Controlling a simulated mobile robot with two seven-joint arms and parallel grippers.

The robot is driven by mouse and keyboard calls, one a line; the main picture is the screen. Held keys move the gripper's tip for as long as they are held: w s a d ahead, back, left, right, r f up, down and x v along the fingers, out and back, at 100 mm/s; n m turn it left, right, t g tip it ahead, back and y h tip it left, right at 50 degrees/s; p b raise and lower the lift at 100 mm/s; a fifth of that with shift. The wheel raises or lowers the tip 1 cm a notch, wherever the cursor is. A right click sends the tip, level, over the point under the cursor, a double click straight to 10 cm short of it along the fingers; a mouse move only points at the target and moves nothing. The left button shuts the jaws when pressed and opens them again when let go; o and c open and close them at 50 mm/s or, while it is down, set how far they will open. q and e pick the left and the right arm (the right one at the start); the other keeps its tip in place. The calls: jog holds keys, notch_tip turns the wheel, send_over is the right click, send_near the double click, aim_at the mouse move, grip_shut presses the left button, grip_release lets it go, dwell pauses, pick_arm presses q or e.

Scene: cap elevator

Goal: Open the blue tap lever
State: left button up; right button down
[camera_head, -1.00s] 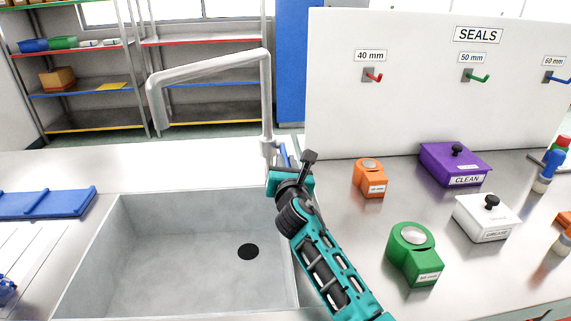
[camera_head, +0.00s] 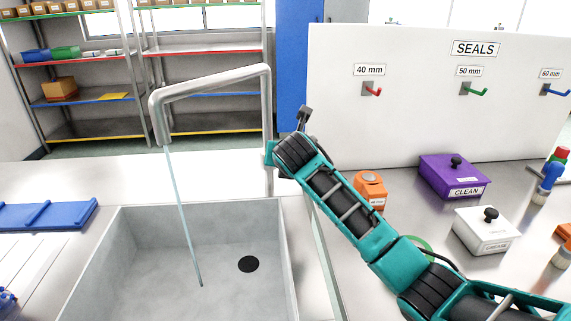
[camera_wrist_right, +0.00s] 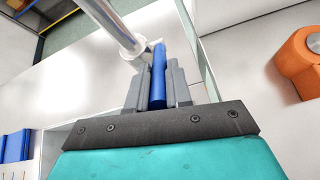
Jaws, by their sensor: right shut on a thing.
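The grey tap (camera_head: 215,84) arches over the sink (camera_head: 190,248), and a thin stream of water (camera_head: 180,210) runs from its spout into the basin. The blue tap lever (camera_wrist_right: 157,78) shows in the right wrist view beside the base of the tap pipe (camera_wrist_right: 115,27). My right gripper (camera_wrist_right: 157,92) is shut on the lever, with one grey finger on each side of it. In the head view my right gripper (camera_head: 270,153) is at the tap's base, and my own arm hides the lever there. My left gripper is not in view.
A green item (camera_head: 424,245) is mostly behind my arm. The white seals panel (camera_head: 420,115) stands behind. A blue tray (camera_head: 45,214) lies left.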

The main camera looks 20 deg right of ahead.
jog(key=shift+w+r+g, duration=0.2)
jog(key=shift+r+g, duration=0.05)
jog(key=shift+g, duration=0.15)
jog(key=c, duration=1)
grip_release()
jog(key=shift+c, duration=0.2)
jog(key=shift+r, duration=0.1)
jog(key=v, duration=1.2)
jog(key=shift+s+r, duration=0.25)
jog(key=shift+s, duration=0.1)
